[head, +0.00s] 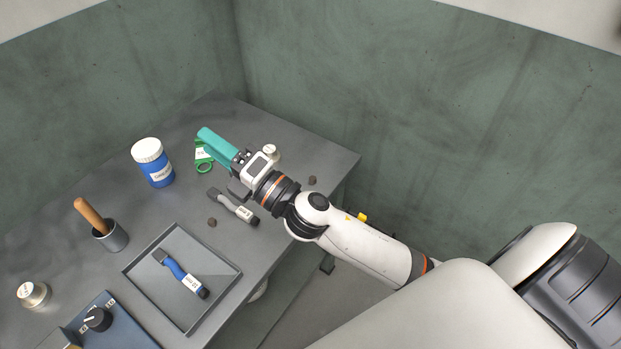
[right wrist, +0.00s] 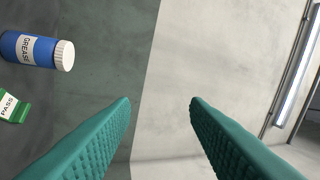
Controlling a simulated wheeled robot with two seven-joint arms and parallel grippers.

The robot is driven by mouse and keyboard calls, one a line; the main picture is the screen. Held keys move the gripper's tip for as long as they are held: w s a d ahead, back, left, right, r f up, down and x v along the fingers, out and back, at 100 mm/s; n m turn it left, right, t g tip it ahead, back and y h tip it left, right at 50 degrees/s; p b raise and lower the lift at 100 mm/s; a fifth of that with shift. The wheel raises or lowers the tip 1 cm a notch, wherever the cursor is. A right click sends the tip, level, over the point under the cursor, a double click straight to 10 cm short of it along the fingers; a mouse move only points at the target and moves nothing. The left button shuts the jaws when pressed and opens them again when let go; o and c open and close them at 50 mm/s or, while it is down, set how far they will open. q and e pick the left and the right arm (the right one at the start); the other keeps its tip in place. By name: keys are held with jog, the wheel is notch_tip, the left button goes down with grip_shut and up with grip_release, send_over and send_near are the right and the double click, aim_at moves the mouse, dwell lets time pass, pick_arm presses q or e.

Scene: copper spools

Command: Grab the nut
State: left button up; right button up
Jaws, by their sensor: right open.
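Two small dark brown pieces lie on the grey table in the head view, one left of the grey tool (head: 212,222) and one near the table's right edge (head: 312,181). Either may be the nut; they are too small to tell. My right gripper (head: 215,143) has teal fingers and is over the back of the table, beyond both pieces. In the right wrist view its fingers (right wrist: 160,104) are apart with nothing between them. No nut shows in that view. My left gripper is not in view.
A blue grease jar (head: 158,172), a green PASS tag (head: 203,165) and a pale round knob (head: 271,152) stand near my right gripper. A tray (head: 137,271) holds a blue tool. A cup (head: 112,238) with a wooden handle stands left. Green walls (head: 300,70) close the back.

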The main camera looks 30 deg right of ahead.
jog(key=a+r+n+g+y, duration=0.2)
jog(key=a+n+g+y, duration=0.3)
jog(key=n, duration=0.4)
jog(key=n+g+h, duration=1.3)
jog(key=n+h, duration=0.3)
jog(key=n, duration=1)
send_near(313, 178)
jog(key=shift+w+d+f+p, duration=0.1)
jog(key=shift+w+f+p, duration=0.15)
jog(key=shift+f, duration=0.35)
jog(key=shift+w+d+f+p, duration=0.1)
jog(key=shift+w+f+p, duration=0.1)
jog(key=shift+f, duration=0.35)
jog(key=shift+g, duration=0.3)
jog(key=f, duration=0.3)
jog(key=f+p, duration=0.1)
jog(key=shift+d+f, duration=0.3)
jog(key=shift+f, duration=0.05)
jog(key=shift+w+f, duration=0.1)
jog(key=shift+f, duration=0.45)
grip_shut()
